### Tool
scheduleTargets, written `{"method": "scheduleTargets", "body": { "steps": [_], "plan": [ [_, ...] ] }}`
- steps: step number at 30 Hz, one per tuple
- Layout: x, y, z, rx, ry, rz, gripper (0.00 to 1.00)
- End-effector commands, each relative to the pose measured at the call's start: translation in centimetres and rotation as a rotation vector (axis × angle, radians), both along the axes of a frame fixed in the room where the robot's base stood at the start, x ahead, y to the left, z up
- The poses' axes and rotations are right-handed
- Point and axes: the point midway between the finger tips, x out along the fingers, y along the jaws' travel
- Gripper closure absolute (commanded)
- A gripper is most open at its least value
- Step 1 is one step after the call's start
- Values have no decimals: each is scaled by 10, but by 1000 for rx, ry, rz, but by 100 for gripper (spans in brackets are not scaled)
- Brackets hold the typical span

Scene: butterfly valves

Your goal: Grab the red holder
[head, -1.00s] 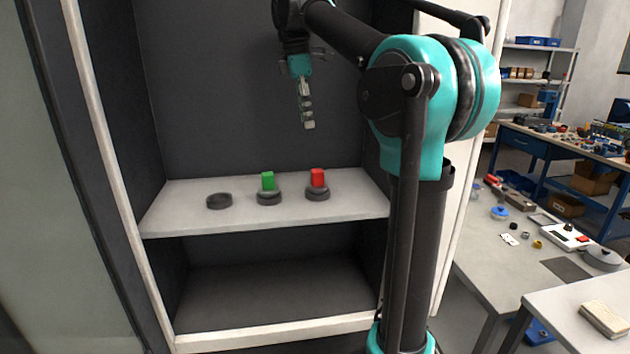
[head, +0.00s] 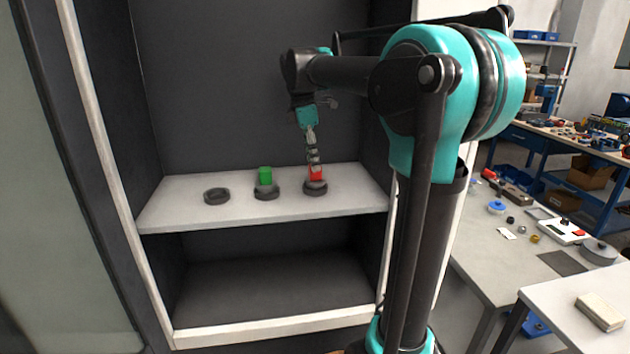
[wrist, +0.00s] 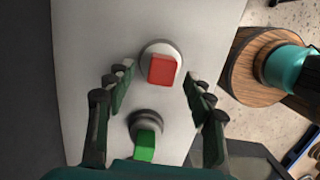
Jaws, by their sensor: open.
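The red holder (head: 316,174) is a red block on a dark round base on the right of the shelf. In the wrist view the red block (wrist: 162,69) lies ahead, between the lines of my two fingers. My gripper (head: 313,160) points down just above the red holder and partly covers its top. In the wrist view my gripper (wrist: 158,82) has its fingers spread wide, one on each side of the red block, with clear gaps and nothing held.
A green block on a round base (head: 265,177) stands left of the red one. An empty dark round base (head: 217,196) is farther left. The white shelf (head: 170,215) has upright cabinet walls around it. A cluttered workbench (head: 480,255) stands at right.

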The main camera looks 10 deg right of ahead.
Motion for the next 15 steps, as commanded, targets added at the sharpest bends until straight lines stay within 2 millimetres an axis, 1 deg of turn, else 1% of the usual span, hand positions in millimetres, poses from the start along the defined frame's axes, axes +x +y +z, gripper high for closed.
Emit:
{"method": "scheduleTargets", "body": {
  "steps": [1, 3, 6, 9, 15],
  "plan": [
    [-2, -2, -8, 0, 0, -1, 47],
    [-2, -4, -18, 0, 0, -1, 47],
    [-2, -6, -28, 0, 0, 0, 47],
    [-2, -6, -33, 0, 0, 0, 47],
    [-2, -6, -33, 0, 0, 0, 47]
  ]
}}
